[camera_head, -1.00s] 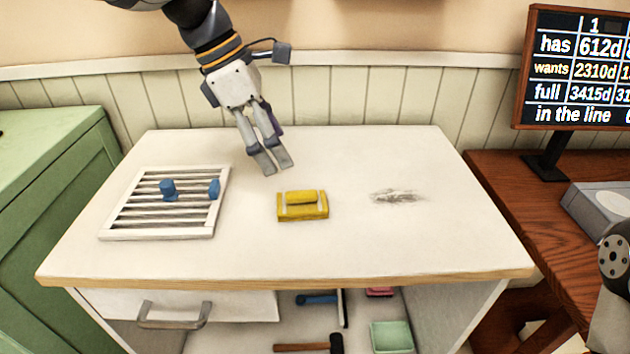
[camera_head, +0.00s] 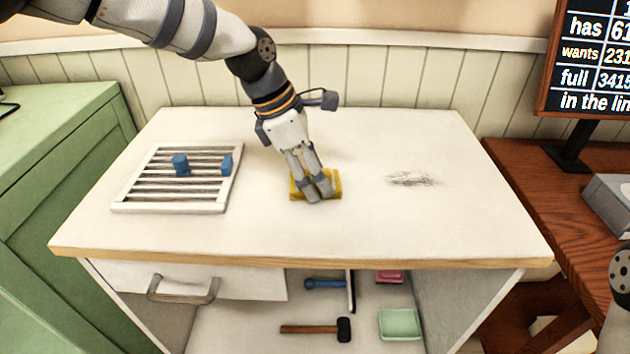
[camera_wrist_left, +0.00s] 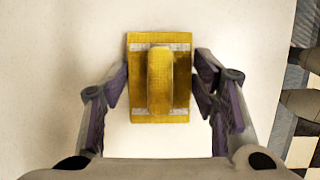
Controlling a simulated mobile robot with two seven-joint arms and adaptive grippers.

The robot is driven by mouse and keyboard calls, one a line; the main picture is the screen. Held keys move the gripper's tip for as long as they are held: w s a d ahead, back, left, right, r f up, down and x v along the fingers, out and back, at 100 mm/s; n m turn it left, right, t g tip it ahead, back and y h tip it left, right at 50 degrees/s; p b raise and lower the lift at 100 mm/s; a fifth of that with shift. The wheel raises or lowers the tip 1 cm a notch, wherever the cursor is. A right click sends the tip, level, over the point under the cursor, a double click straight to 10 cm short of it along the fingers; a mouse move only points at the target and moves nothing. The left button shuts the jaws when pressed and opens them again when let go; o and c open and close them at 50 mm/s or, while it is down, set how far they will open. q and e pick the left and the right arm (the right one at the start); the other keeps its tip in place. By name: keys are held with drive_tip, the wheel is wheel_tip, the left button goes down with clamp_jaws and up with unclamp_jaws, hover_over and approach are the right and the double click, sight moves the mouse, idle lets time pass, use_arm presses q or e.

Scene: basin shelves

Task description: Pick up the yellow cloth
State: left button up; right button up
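In the left wrist view the cloth (camera_wrist_left: 160,80) sits between the two fingers of the left gripper (camera_wrist_left: 162,68), which are apart, one at each side edge. Whether the fingers touch it I cannot tell. My right gripper is out of view; only a bit of my right arm shows at the right edge.
A white rack (camera_head: 178,179) with two blue pieces stands left on the white table (camera_head: 250,235). A dark smudge (camera_head: 413,179) marks the tabletop at right. Below lie a hammer (camera_head: 318,328) and a green tray (camera_head: 400,324). A brown desk (camera_head: 570,210) with a screen stands right.

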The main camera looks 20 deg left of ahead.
use_arm(q)
drive_tip(key=shift+c, duration=1.1)
drive_tip(key=shift+r, duration=0.1)
wheel_tip(320, 180, up, 3)
drive_tip(key=shift+f, duration=0.15)
drive_tip(key=s+d+r+p, duration=0.3)
drive_tip(key=s+d+r, duration=0.1)
drive_tip(key=s+r, duration=0.6)
drive_tip(key=s, duration=0.3)
drive_tip(key=shift+s+p, duration=0.25)
drive_tip(key=shift+p, duration=0.05)
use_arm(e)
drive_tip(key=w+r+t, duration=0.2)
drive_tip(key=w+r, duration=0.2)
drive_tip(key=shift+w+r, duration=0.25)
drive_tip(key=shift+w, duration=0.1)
